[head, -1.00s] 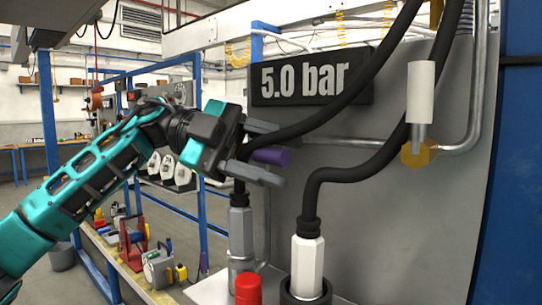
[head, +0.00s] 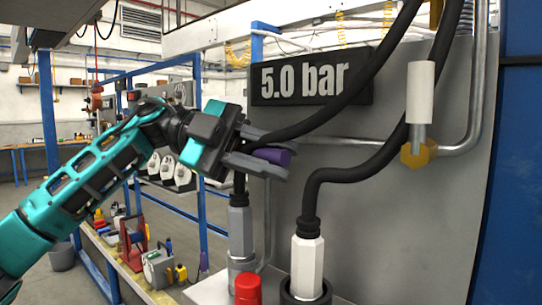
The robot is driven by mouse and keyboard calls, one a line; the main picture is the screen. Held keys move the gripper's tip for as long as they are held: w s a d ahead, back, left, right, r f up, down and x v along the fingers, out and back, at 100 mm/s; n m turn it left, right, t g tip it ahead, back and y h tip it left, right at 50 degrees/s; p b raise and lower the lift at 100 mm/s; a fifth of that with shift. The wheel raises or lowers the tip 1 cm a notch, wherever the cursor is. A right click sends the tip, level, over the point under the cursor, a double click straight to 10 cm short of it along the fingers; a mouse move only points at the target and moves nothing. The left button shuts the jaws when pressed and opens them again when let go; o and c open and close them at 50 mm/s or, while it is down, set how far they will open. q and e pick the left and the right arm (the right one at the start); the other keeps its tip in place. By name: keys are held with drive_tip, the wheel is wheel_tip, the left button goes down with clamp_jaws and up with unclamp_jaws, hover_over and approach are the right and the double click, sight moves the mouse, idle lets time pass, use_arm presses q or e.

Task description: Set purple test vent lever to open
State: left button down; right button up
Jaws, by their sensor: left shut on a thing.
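The purple lever (head: 273,156) lies roughly level in front of the grey panel, below the "5.0 bar" sign. My left gripper (head: 277,155) comes in from the left and is shut on the purple lever, with one dark finger above and one below it. The lever's far end pokes out to the right between the fingers. The lever's base and pivot are hidden behind the gripper. My right gripper is not in view.
The "5.0 bar" sign (head: 311,77) hangs above. Black hoses run to a left grey coupling (head: 241,233) and a white coupling (head: 307,267). A red cap (head: 248,289) stands below. A white-handled brass valve (head: 419,154) is at right.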

use_arm(q)
drive_tip(key=r+n+g+h+p, duration=0.1)
drive_tip(key=h, duration=0.2)
drive_tip(key=shift+a+r+p, duration=0.1)
drive_tip(key=shift+r+p, duration=0.1)
drive_tip(key=shift+p, duration=0.1)
drive_tip(key=shift+w+a+r+n+g+h+p, duration=0.2)
drive_tip(key=shift+r+n+h, duration=0.15)
drive_tip(key=shift+h, duration=0.5)
drive_tip(key=shift+w+a+r+n+g+h+p, duration=0.1)
drive_tip(key=shift+r+n+h+p, duration=0.2)
drive_tip(key=shift+h, duration=0.55)
drive_tip(key=c, duration=1)
unclamp_jaws()
drive_tip(key=b+v, duration=0.2)
drive_tip(key=v, duration=1)
drive_tip(key=shift+a+f, duration=0.15)
drive_tip(key=shift+a, duration=0.25)
